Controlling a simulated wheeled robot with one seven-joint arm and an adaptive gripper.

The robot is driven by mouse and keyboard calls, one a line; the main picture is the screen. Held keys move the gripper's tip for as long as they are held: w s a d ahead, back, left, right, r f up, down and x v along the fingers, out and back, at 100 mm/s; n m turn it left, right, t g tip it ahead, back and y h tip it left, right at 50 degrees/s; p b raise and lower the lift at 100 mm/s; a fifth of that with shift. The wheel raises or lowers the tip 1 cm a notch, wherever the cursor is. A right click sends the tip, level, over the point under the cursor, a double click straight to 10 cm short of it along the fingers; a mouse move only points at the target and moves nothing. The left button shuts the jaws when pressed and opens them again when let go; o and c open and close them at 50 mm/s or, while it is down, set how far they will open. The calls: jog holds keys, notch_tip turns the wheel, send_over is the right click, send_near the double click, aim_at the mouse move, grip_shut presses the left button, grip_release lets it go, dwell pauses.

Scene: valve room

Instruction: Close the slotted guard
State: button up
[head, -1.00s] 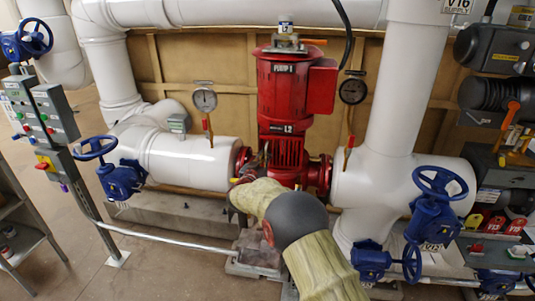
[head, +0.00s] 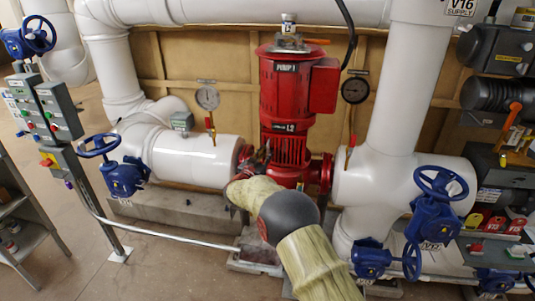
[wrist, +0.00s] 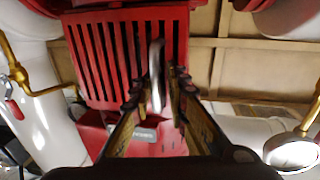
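The slotted guard (head: 290,152) is a red panel with long parallel slots on the lower part of the red pump (head: 287,90). In the wrist view the guard (wrist: 95,55) fills the upper left and middle. A pale metal handle (wrist: 157,75) stands out in front of its right part. My gripper (wrist: 156,88) is open, with one fingertip on either side of the handle. I see a gap between the handle and the fingers, but contact is hard to judge. In the head view my sleeved arm hides most of the gripper and the guard's lower left.
White pipes flank the pump (head: 190,160) (head: 385,190). Gauges stand at left (head: 207,98) and right (head: 355,90), on thin brass stems close to the pump. Blue valve wheels (head: 440,185) sit at right. A low concrete plinth (head: 175,211) lies below.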

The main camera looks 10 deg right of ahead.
jog(key=shift+s, duration=0.15)
jog(key=v, duration=1.1)
jog(key=shift+s+a, duration=0.2)
jog(key=shift+s, duration=0.1)
